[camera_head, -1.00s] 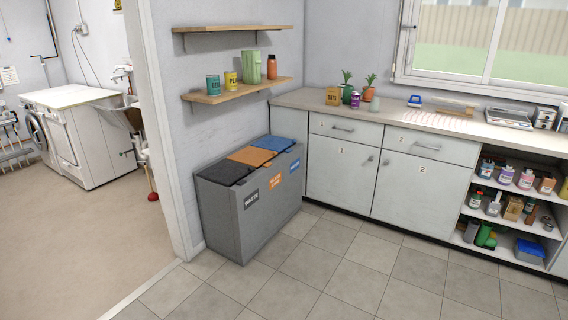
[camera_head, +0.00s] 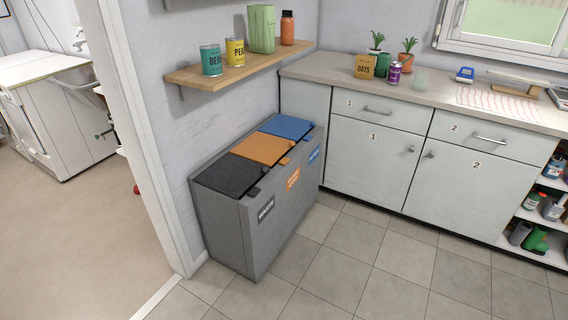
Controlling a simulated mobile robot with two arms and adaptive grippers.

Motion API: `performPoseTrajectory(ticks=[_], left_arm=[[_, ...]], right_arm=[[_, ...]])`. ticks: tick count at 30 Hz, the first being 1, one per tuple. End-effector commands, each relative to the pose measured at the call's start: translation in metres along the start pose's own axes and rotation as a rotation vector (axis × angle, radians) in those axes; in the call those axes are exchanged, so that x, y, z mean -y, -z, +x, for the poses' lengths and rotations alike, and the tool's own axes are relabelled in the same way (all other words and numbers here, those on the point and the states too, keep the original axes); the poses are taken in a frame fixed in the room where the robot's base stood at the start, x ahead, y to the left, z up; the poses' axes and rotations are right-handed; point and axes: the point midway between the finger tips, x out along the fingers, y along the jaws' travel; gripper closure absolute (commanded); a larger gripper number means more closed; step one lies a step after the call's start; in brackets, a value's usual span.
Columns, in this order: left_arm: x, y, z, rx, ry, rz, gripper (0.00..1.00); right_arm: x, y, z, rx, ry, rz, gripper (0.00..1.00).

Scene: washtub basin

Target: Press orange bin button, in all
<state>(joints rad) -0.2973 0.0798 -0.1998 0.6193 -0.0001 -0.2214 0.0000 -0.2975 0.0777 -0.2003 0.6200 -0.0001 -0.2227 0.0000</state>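A grey three-part bin (camera_head: 262,225) stands against the wall left of the cabinets. Its orange lid (camera_head: 262,149) is in the middle, between a black lid (camera_head: 230,176) in front and a blue lid (camera_head: 288,126) behind. All three lids look closed. A small orange tab (camera_head: 284,161), which looks like the orange button, sits at the right edge of the orange lid. An orange label (camera_head: 293,179) is on the bin's front below it. Neither of my grippers is in view.
A counter with white cabinets (camera_head: 375,160) is to the right. The tiled floor (camera_head: 370,255) in front of the bin is clear. A door frame (camera_head: 150,150) is at the left.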

Motion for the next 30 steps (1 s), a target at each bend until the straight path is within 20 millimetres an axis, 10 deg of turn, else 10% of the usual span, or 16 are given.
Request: performPoseTrajectory(ticks=[4, 12, 30], left_arm=[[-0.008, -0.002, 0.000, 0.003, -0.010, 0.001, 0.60], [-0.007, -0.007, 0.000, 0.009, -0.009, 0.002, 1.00], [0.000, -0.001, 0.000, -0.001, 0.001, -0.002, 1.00]], right_arm=[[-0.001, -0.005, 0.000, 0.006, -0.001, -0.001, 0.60], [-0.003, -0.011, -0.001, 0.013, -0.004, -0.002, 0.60], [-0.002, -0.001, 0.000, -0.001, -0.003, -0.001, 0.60]])
